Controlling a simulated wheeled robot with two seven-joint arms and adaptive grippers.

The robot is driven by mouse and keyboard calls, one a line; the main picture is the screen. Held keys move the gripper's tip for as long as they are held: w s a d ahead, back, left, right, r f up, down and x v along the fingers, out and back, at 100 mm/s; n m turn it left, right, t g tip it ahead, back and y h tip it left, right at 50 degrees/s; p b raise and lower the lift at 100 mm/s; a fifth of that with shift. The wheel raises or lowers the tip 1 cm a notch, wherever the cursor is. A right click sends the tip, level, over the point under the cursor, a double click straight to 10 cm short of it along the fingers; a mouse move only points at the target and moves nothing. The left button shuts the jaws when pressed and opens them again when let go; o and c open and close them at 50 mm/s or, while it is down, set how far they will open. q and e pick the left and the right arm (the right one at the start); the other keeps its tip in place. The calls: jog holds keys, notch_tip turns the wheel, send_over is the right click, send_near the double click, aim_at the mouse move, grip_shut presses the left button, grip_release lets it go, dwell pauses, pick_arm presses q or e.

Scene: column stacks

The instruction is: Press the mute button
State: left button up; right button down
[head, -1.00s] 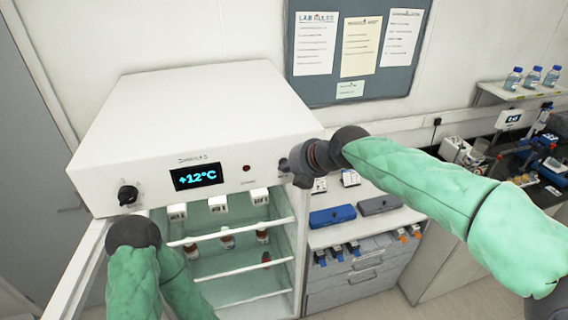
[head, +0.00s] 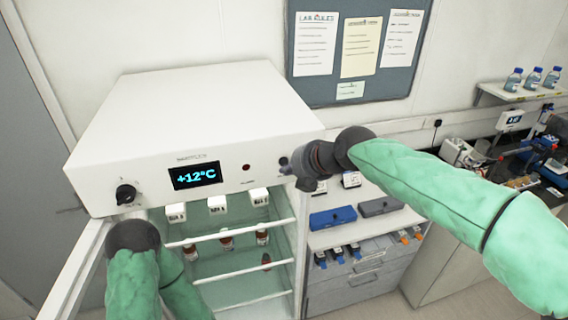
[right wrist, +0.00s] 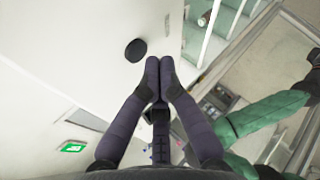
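A white fridge (head: 190,110) has a front panel with a lit display (head: 195,175) reading +12°C, a small dark red light (head: 246,167) and, at the panel's right, a round black button (head: 284,162). I take it for the mute button; its label is not readable. In the right wrist view a round black button (right wrist: 135,48) stands out on the white panel. My right gripper (right wrist: 159,60) has its fingertips together and empty, beside the button and apart from it. In the head view the right wrist largely hides these fingers.
A black knob (head: 126,194) sits at the panel's left. The open fridge holds white boxes (head: 217,204) and brown bottles (head: 226,240) on shelves. A notice board (head: 357,85) hangs behind.

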jog(key=s+b, duration=0.1)
jog(key=s+d+b, duration=0.1)
jog(key=s, duration=0.1)
jog(key=s+b, duration=0.1)
jog(key=shift+s+d, duration=0.3)
jog(key=shift+s, duration=0.1)
dwell(0.5)
jog(key=d+f+m+g+h+b, duration=0.15)
jog(key=f+m+b, duration=0.5)
jog(key=f, duration=1.75)
jog(key=d+f+m+g+h+b, duration=0.2)
jog(key=f+m+b, duration=0.5)
jog(key=f, duration=1.7)
jog(key=s+d+f+m+g+b, duration=0.1)
jog(key=s+f+m, duration=0.4)
jog(key=f, duration=0.6)
jog(key=s+d+f+m+g+b, duration=0.1)
jog(key=s+f+m+b, duration=0.4)
jog(key=s+f, duration=0.5)
jog(key=s+d+f+m+g+y+b, duration=0.1)
jog(key=s+d+f+m+b, duration=0.2)
jog(key=s+f+m, duration=0.4)
notch_tip(320, 180, down, 6)
jog(key=shift+s+d+b, duration=0.3)
jog(key=shift+s+b, duration=0.1)
